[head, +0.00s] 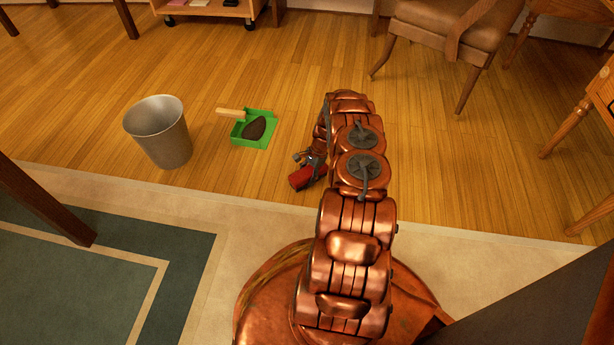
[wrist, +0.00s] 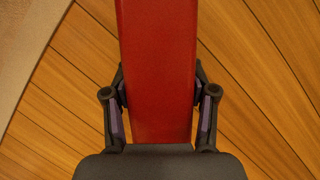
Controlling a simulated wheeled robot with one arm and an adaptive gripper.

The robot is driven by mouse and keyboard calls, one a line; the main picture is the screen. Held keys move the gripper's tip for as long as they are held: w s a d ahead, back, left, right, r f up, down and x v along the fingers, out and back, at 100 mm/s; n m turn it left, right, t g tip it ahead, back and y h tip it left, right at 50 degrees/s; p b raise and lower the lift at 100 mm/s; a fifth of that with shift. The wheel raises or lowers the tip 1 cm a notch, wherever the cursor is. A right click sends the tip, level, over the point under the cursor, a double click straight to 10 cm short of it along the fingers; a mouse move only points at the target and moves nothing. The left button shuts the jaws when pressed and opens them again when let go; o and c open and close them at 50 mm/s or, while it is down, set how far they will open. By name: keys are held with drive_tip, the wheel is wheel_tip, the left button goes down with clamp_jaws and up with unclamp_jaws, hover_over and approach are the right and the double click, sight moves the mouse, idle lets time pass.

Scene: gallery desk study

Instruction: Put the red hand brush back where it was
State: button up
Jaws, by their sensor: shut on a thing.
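The red hand brush (head: 308,177) is in my gripper (head: 311,160), to the right of the green dustpan in the head view. In the wrist view the brush's red body (wrist: 157,65) runs up from between the fingers of my gripper (wrist: 160,108) and out of the top of the picture. Both fingers press on its sides, so the gripper is shut on it. Wooden floor shows around the brush; I cannot tell its exact height above the floor. My arm hides part of the area behind it.
A green dustpan (head: 266,116) with a dark heap (head: 254,129) in it lies on the floor. A metal bin (head: 160,134) stands to its left. A chair (head: 446,32) is at the upper right. A pale-bordered green rug (head: 60,285) is at the lower left. Floor between dustpan and chair is partly clear.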

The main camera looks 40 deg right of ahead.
drive_tip(key=o, duration=1.1)
drive_tip(key=shift+r, duration=0.1)
